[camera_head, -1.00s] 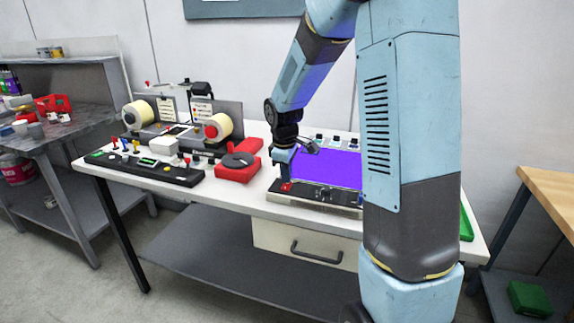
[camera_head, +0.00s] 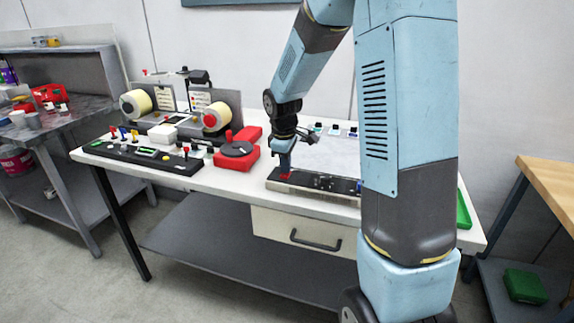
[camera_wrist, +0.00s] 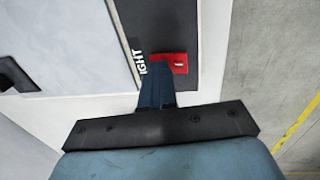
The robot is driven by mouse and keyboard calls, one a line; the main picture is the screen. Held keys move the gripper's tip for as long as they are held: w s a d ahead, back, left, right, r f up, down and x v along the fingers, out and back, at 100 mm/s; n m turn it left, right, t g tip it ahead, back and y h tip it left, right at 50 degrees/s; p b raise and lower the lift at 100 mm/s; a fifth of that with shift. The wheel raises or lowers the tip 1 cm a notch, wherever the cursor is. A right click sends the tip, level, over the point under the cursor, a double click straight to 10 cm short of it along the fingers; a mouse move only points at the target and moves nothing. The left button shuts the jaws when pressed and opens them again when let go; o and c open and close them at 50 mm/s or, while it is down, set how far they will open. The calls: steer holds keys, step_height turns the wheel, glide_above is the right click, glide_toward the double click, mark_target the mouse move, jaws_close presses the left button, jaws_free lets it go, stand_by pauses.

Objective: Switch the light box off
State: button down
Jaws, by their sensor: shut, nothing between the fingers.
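The light box (camera_head: 330,154) lies on the white bench, partly hidden behind my arm. Its screen is plain pale grey, with no glow. Along its front runs a dark control strip (camera_head: 318,181). At the strip's left end is a red rocker switch (camera_wrist: 178,62), beside white lettering of which "IGHT" shows. My gripper (camera_head: 285,170) points down at this switch, its fingers shut and empty. In the wrist view the fingertips (camera_wrist: 153,72) overlap the switch's left edge; whether they touch it I cannot tell.
A red device with a black disc (camera_head: 237,152) stands left of the light box. Beyond it are the label rewinder with yellowish rolls (camera_head: 136,103) and a black control panel (camera_head: 145,157). Small bottles (camera_head: 334,130) line the box's back edge. A green tray (camera_head: 464,210) is at the right.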

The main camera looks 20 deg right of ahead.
mark_target(284, 175)
steer(key=shift+s+a, duration=0.45)
steer(key=shift+s, duration=0.15)
step_height(284, 175, up, 14)
steer(key=s+a, duration=0.1)
steer(key=shift+s, duration=0.15)
stand_by(0.4)
steer(key=shift+f, duration=0.1)
steer(key=shift+w+d, duration=0.4)
steer(key=shift+w, duration=0.25)
